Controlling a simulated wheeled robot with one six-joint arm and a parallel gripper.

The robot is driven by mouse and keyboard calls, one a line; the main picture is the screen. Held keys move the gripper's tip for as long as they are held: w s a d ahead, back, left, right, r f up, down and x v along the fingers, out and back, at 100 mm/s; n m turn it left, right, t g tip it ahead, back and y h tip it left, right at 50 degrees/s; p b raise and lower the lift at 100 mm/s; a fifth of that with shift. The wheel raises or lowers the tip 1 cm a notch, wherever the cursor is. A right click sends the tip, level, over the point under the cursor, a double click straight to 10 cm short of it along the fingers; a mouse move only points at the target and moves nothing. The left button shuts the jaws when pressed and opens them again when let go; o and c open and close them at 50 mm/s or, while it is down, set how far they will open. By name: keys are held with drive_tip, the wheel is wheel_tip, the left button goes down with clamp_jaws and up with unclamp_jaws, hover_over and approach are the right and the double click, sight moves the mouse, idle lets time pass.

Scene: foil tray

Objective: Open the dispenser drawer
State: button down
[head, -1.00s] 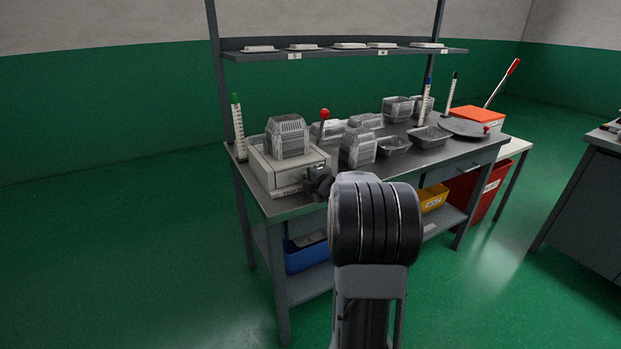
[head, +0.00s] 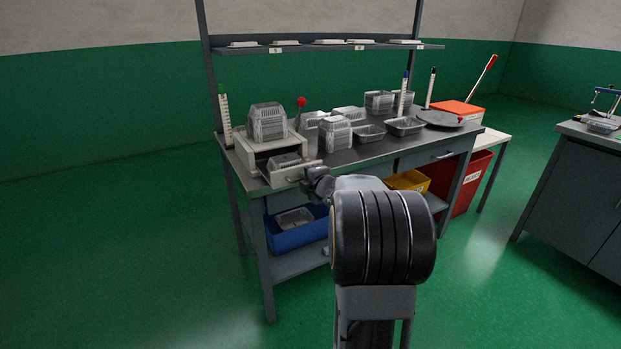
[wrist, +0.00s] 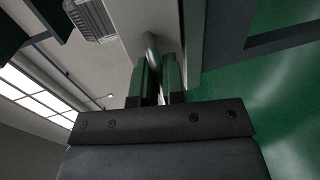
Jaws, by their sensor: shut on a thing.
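The white dispenser (head: 254,152) stands at the left end of the metal bench, with stacked foil trays on top. Its drawer (head: 279,181) is out of the body toward me, and a foil tray (head: 287,160) shows inside it. My gripper (head: 311,181) is at the drawer front, partly hidden in the head view by my arm. In the wrist view my gripper (wrist: 158,78) is shut on the metal drawer handle (wrist: 152,46), with one finger on each side of it. The pale drawer front (wrist: 125,25) lies just beyond.
Foil trays (head: 334,133) and a round grey plate (head: 438,118) stand along the bench. Below are a blue bin (head: 287,239), a yellow bin (head: 408,181) and a red bin (head: 469,186). Open green floor (head: 120,240) lies left.

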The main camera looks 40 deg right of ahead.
drive_tip(key=shift+s+a, duration=0.25)
drive_tip(key=shift+s, duration=0.55)
drive_tip(key=c, duration=1.4)
unclamp_jaws()
drive_tip(key=shift+c, duration=0.2)
drive_tip(key=shift+o, duration=1)
drive_tip(key=shift+d, duration=0.1)
drive_tip(key=shift+s, duration=0.15)
drive_tip(key=p+v, duration=0.2)
drive_tip(key=v, duration=1.1)
drive_tip(key=shift+s+p, duration=0.3)
drive_tip(key=shift+r, duration=0.15)
